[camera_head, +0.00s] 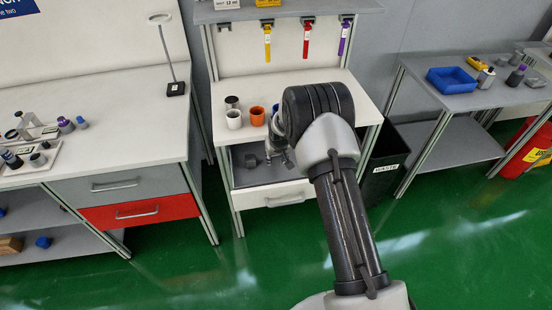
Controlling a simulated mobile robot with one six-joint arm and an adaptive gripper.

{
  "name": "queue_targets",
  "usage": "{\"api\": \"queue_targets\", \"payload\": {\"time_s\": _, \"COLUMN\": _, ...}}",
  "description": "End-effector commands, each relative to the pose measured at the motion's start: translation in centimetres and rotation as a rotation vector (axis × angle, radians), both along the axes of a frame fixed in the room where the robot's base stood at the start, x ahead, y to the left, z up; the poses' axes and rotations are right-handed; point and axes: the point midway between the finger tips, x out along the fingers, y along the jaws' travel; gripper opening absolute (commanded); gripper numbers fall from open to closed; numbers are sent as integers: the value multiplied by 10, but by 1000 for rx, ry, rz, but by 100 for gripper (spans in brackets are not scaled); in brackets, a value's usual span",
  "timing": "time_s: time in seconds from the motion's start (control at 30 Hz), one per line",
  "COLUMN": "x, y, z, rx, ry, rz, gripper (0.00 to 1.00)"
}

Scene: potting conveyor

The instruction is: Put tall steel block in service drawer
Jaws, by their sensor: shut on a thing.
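My gripper (279,148) points down over the middle bench, in front of its top's front edge. It is shut on a grey metallic thing, apparently the tall steel block, mostly hidden by the gripper and wrist. Below it a drawer with a white front (256,201) and a bar handle stands pulled out, its grey inside showing. I take it for the service drawer; no label is readable. A small dark grey object (251,161) is in its left part. The right part is hidden behind my arm.
White, orange and dark cups stand on the middle bench (255,88). The left bench has a closed red drawer (130,212). A black bin (384,170) stands right of the middle bench. A blue tray (451,80) is on the right table. The green floor in front is clear.

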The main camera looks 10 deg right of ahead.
Motion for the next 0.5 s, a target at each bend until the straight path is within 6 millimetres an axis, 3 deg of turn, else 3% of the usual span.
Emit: {"api": "queue_targets", "payload": {"time_s": 0.5, "x": 1, "y": 0, "z": -9, "rx": 0, "ry": -4, "rz": 0, "gripper": 0}}
